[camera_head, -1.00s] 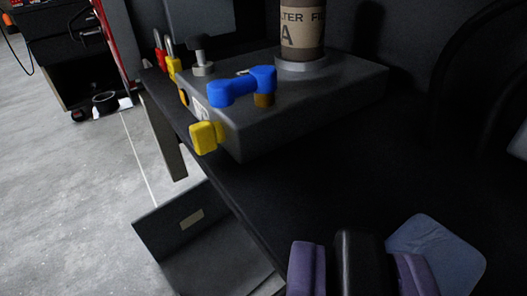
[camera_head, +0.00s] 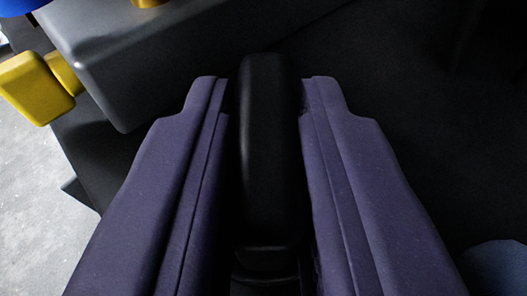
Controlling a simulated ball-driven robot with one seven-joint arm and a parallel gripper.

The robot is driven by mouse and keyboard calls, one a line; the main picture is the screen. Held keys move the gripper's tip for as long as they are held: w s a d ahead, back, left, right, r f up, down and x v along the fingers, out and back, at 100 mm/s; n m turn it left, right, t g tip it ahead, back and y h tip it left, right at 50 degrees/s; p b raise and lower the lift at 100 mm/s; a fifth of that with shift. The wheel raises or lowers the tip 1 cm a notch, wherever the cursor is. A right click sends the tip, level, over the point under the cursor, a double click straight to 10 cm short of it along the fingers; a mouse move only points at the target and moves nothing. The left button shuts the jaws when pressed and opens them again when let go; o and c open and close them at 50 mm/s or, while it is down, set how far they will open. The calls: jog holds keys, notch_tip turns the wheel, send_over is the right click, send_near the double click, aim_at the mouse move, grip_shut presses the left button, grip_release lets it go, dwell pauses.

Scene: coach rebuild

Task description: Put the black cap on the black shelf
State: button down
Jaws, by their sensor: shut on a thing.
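My gripper (camera_head: 265,90) reaches in from the bottom of the view, with its two purple fingers either side of the black cap (camera_head: 265,150). It is shut on the cap, which looks like a rounded, elongated black piece. The cap's far end sticks out slightly past the fingertips. Below and beyond it is a very dark surface (camera_head: 420,110), which may be the black shelf. I cannot tell whether the cap touches this surface.
A dark grey block (camera_head: 160,60) stands close ahead on the left, with a yellow knob (camera_head: 35,88) on its side and a blue part (camera_head: 22,6) at the top left corner. Grey floor (camera_head: 35,190) shows at far left.

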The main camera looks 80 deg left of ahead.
jog(key=shift+f, duration=0.15)
jog(key=c, duration=1)
grip_release()
jog(key=shift+d+r, duration=0.15)
jog(key=shift+r, duration=0.1)
jog(key=p+v, duration=0.3)
jog(key=v, duration=0.8)
jog(key=shift+s+d, duration=0.15)
jog(key=shift+d, duration=0.2)
